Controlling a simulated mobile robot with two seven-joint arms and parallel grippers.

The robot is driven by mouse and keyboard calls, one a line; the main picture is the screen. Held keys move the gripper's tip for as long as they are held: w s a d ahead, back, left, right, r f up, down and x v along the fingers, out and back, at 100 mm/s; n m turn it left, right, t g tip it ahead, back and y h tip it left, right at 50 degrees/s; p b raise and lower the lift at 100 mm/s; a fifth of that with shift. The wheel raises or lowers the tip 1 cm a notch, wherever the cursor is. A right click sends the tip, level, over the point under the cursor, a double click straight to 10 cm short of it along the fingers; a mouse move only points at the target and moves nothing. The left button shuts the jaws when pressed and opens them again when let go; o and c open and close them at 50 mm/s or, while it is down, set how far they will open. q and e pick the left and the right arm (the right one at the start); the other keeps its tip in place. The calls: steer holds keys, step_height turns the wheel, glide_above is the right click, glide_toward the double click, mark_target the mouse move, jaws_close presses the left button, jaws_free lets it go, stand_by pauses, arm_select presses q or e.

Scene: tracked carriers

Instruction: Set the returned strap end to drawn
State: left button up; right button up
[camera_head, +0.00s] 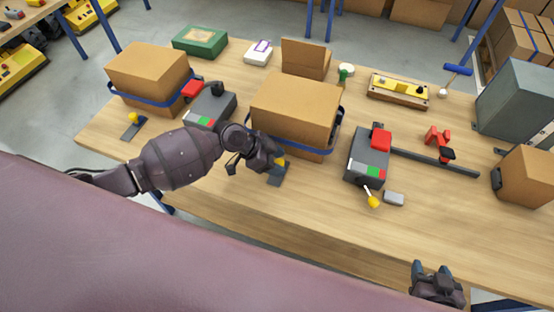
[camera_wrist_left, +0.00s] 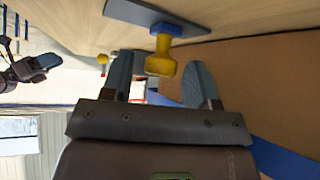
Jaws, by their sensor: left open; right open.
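A brown carton (camera_head: 295,105) with a blue strap (camera_head: 300,147) around it stands mid-table. At its front a yellow knob (camera_head: 281,162) stands on a dark grey-blue plate (camera_head: 277,176). In the left wrist view the yellow knob (camera_wrist_left: 161,57) has a blue collar and stands on the plate (camera_wrist_left: 145,14). My left gripper (camera_head: 272,160) is open, with its fingers (camera_wrist_left: 158,82) on either side of the knob and gaps visible. Which part is the returned strap end, I cannot tell. My right gripper (camera_head: 437,272) is open and empty beyond the front edge.
Another strapped carton (camera_head: 147,70) stands at left with a similar yellow knob (camera_head: 133,118). Grey units (camera_head: 212,105) and (camera_head: 367,158) with red and green parts flank the middle carton; the right one has a yellow-tipped lever (camera_head: 373,200). The front right tabletop is clear.

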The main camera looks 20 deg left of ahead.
mark_target(273, 182)
arm_select(q)
steer(key=c, duration=0.6)
jaws_close()
steer(key=shift+s, duration=0.45)
steer(key=shift+s+a+p, duration=0.1)
steer(key=shift+s+p, duration=0.5)
steer(key=shift+s, duration=0.95)
steer(key=shift+w, duration=0.1)
arm_select(e)
steer(key=shift+w+r, duration=0.15)
steer(key=shift+r, duration=0.45)
